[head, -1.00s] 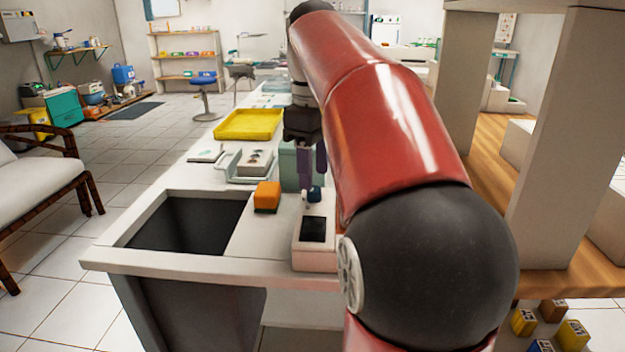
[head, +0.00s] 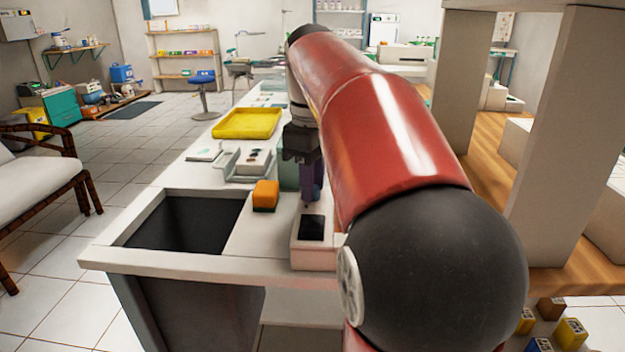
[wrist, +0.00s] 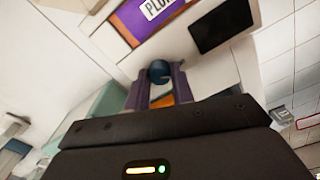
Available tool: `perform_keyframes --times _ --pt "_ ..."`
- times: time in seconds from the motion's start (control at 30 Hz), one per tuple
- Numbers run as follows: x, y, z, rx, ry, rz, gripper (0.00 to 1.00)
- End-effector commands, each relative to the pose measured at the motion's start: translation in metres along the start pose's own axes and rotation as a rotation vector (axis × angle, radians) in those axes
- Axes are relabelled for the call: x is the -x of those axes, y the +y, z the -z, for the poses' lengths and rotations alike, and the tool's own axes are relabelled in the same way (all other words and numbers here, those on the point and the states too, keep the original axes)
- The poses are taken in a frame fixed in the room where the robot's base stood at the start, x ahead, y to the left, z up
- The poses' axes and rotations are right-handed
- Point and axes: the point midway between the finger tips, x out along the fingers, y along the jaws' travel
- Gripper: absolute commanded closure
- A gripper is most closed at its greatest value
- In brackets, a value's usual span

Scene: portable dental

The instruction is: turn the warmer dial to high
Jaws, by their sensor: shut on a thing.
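The warmer is a pale box (head: 299,258) with a dark panel (head: 313,228) on top, at the near end of the counter. Its dark panel also shows in the wrist view (wrist: 225,25). The round dark blue dial (wrist: 159,72) sits between my purple fingertips in the wrist view. My gripper (head: 311,200) points down at the warmer's far part and is shut on the dial. In the head view the dial is hidden by the fingers. I cannot read any dial mark or setting.
An orange block (head: 265,195) stands just left of my gripper. A teal box (head: 288,176) is close behind it. A dark open bin (head: 190,225) is set in the counter at left. A yellow tray (head: 247,123) lies farther back.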

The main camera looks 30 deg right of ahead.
Motion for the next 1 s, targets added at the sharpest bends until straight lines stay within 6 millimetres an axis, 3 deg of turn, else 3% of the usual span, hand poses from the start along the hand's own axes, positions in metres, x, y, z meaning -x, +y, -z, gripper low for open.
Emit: perform_keyframes --times 0.37,1.0 --pt "0.0001 -0.0003 0.0003 -0.110 0.000 0.000 0.99" --pt "0.0002 -0.0002 0.0003 -0.687 0.000 0.000 0.99"
